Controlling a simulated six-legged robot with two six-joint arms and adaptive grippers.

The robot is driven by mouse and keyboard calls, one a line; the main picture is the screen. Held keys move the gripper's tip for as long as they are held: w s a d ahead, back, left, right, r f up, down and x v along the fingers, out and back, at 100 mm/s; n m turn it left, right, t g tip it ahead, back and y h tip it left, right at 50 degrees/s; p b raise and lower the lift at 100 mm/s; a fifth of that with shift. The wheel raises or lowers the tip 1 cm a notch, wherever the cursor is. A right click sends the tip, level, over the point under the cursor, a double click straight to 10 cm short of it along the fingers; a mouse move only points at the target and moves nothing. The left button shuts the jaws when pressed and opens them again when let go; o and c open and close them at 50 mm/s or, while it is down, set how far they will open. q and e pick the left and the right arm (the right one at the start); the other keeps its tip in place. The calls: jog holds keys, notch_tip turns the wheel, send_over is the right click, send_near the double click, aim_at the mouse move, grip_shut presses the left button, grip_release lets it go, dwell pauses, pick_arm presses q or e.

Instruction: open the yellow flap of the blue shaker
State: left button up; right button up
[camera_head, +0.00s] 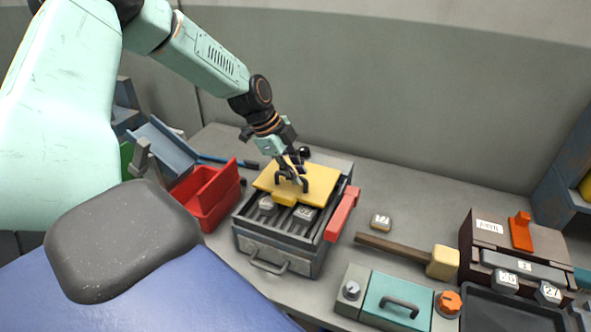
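The yellow flap (321,190) is a flat plate on top of a dark grey box-shaped unit (300,262) with a front handle; the unit looks grey, not blue. The flap covers the back part of the unit's top, and the slotted front part shows. My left gripper (291,184) reaches down from above onto the flap, its dark fingers spread apart with yellow showing between them. Whether the fingertips touch the flap I cannot tell. My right gripper is not in view.
Small numbered blocks (266,203) sit in the unit's slots. A red bar (342,214) is at its right side. A red open box (205,196) stands left.

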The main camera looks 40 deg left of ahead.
pick_arm(q)
jog(key=shift+a+f, duration=0.25)
jog(key=shift+a, duration=0.3)
grip_shut()
jog(key=shift+d+r, duration=0.15)
jog(key=shift+d, duration=0.1)
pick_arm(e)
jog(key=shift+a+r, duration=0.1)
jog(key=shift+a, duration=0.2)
pick_arm(q)
jog(key=shift+a, duration=0.1)
